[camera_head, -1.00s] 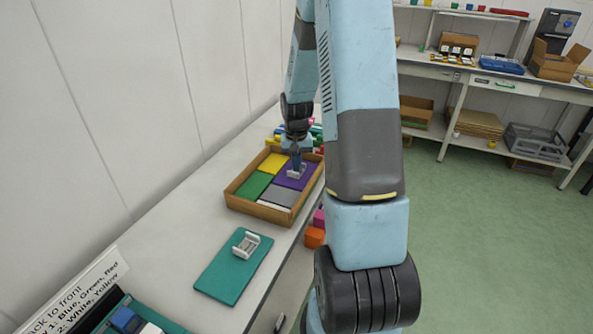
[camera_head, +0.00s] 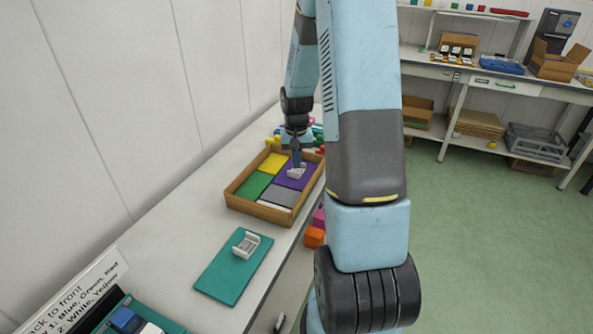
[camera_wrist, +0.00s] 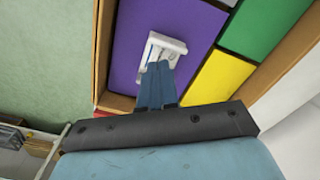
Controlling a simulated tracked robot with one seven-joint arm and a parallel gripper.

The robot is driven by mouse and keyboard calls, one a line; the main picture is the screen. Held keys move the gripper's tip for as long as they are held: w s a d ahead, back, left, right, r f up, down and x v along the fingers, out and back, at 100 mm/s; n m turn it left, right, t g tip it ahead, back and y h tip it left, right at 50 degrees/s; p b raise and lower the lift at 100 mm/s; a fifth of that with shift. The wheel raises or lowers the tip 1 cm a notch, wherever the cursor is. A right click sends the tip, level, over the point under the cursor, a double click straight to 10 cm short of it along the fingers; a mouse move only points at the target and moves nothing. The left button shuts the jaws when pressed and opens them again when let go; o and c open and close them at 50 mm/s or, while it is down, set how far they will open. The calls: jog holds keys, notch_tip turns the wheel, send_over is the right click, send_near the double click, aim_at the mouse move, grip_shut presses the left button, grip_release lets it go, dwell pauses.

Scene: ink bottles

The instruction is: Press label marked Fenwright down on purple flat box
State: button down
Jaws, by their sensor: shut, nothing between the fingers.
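The purple flat box (camera_head: 288,182) lies in the back right part of a shallow brown crate (camera_head: 258,209), and it also shows in the wrist view (camera_wrist: 190,20). A small white label piece (camera_head: 297,171) is on the purple box; in the wrist view the white piece (camera_wrist: 174,43) is partly covered by my fingers. Its print cannot be read. My gripper (camera_wrist: 157,68) is shut with nothing between its fingers, and its tips are at the white piece. Whether they touch it is hard to tell. My gripper also shows in the head view (camera_head: 297,162), pointing down.
Green (camera_head: 252,186), yellow (camera_head: 273,164) and grey (camera_head: 281,195) flat boxes fill the rest of the crate, whose walls stand around them. A teal board (camera_head: 220,279) with a white holder (camera_head: 246,245) lies nearer. Bare table lies left of the crate.

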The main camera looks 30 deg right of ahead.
jog(key=shift+r, duration=2.6)
jog(key=s+a+r+n+t, duration=0.1)
jog(key=s+a+r, duration=0.3)
jog(key=r, duration=0.4)
jog(key=s+a+r+n+t, duration=0.1)
jog(key=s+a+r, duration=0.4)
jog(key=r, duration=0.3)
jog(key=s+a+r+n+t, duration=0.1)
jog(key=s+a+r, duration=0.2)
jog(key=s, duration=0.5)
jog(key=s+a+r+n+t, duration=0.1)
jog(key=s+a+r+t, duration=0.1)
jog(key=s+r, duration=0.3)
jog(key=s+a, duration=0.1)
jog(key=s, duration=0.2)
jog(key=shift+s+t, duration=0.25)
jog(key=shift+t, duration=0.05)
